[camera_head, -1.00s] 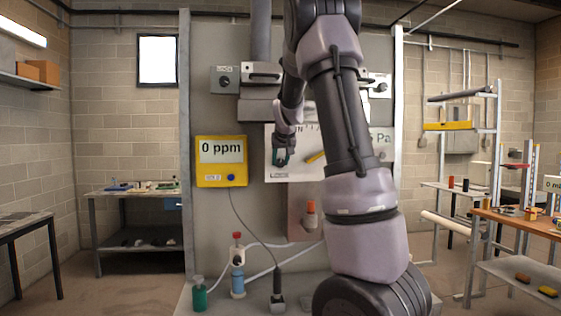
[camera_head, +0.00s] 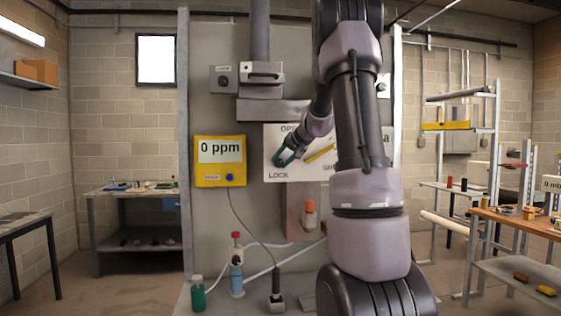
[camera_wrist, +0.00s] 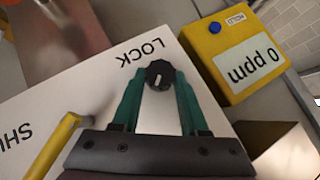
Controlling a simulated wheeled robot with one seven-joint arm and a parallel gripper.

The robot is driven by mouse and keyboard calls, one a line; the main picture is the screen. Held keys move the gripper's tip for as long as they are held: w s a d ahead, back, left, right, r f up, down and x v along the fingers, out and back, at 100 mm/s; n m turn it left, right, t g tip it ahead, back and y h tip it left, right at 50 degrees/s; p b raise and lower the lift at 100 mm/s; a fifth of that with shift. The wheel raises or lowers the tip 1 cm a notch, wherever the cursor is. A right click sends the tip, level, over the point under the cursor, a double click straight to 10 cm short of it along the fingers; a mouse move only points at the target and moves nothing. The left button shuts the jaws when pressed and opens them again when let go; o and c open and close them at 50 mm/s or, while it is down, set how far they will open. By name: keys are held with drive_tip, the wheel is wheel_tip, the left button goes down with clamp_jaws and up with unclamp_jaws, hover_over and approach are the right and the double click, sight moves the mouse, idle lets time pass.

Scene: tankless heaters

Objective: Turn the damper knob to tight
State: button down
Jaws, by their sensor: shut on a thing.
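A small black knob (camera_wrist: 159,75) with a white mark sits beside the word LOCK on a white panel (camera_wrist: 92,98) in the wrist view. My gripper (camera_wrist: 159,82) has one green finger on each side of this knob and is shut on it. In the head view, my gripper (camera_head: 284,158) reaches the left part of the same white panel (camera_head: 305,174), just above LOCK, and hides the knob. A yellow lever (camera_wrist: 54,142) lies on the panel beside my gripper. Which knob is the damper's is not legible.
A yellow meter (camera_head: 220,177) reading 0 ppm hangs left of the panel. A grey box with a dark knob (camera_head: 224,80) is above it; another box at right is mostly behind my arm. Bottles (camera_head: 198,295) stand below. My arm hides the panel's right side.

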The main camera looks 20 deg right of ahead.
drive_tip(key=m+t+y, duration=0.2)
drive_tip(key=f+m+t+y, duration=0.1)
drive_tip(key=m+t+y, duration=0.3)
drive_tip(key=m, duration=0.1)
drive_tip(key=shift+s+d+f+y, duration=0.1)
drive_tip(key=shift+d+f+y, duration=0.2)
drive_tip(key=shift+f+y, duration=0.1)
idle(0.3)
idle(0.3)
drive_tip(key=shift+c, duration=2.2)
unclamp_jaws()
drive_tip(key=shift+r, duration=0.1)
drive_tip(key=shift+s, duration=0.1)
